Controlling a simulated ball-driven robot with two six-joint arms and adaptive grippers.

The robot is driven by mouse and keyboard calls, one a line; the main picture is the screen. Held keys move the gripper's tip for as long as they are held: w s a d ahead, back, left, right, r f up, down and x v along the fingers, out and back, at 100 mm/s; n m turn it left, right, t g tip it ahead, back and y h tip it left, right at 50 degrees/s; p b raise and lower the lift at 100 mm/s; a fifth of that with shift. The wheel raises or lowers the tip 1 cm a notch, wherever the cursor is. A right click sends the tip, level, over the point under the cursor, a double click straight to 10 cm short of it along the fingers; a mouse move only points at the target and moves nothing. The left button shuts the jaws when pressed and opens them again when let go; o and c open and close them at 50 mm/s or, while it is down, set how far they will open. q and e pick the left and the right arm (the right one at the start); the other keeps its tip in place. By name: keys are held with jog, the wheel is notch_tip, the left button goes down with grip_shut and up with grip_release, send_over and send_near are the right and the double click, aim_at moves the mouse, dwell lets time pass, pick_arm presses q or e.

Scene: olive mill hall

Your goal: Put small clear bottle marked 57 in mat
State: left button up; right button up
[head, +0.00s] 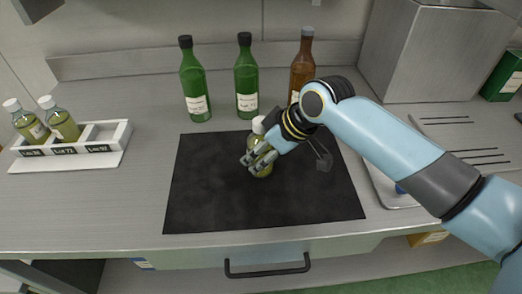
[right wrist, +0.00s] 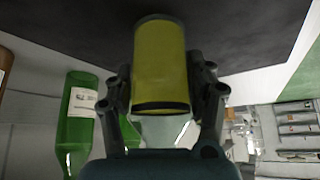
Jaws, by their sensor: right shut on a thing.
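A small clear bottle (head: 262,170) with a white cap and yellow-green contents is upright over the middle of the black mat (head: 200,205). My right gripper (head: 260,158) is shut around its side. In the right wrist view the bottle (right wrist: 160,62) sits between the two fingers of my right gripper (right wrist: 162,90). I cannot tell whether its base touches the mat, and I cannot read a number on it. My left gripper is not in view.
A white rack (head: 118,150) at the left holds two similar bottles (head: 60,122); its right slot is empty. Two green bottles (head: 246,80) and a brown bottle (head: 302,65) stand behind the mat. A metal tray (head: 385,188) lies right of it, partly behind my arm.

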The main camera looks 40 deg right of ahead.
jog(key=shift+w+f, duration=0.1)
jog(key=shift+f, duration=0.15)
jog(key=o, duration=1.5)
jog(key=shift+f, duration=0.1)
jog(key=shift+o, duration=0.2)
